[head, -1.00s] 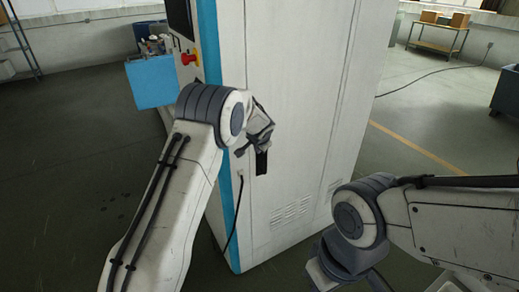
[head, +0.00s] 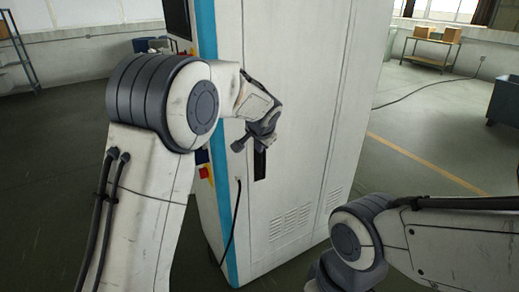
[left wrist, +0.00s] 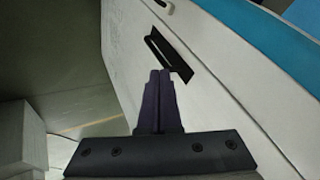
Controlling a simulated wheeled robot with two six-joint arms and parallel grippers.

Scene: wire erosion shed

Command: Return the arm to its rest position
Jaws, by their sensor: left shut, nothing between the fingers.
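My left arm (head: 150,180) rises at the left and bends over toward the tall white cabinet. My left gripper (head: 250,137) is in front of the cabinet's white side, close above a black recessed handle (head: 260,163). In the left wrist view its two dark fingers (left wrist: 160,80) are together with nothing between them. Their tips point toward the black handle (left wrist: 167,54); whether they touch it I cannot tell. My right arm (head: 350,238) is bent at the lower right, and its gripper is out of the picture.
The white cabinet (head: 290,110) with a blue edge stripe fills the middle, close to my left gripper. A black cable (head: 234,225) hangs down its side. A table with boxes (head: 430,48) stands far back right, and a grey bin (head: 505,100) is at the right edge.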

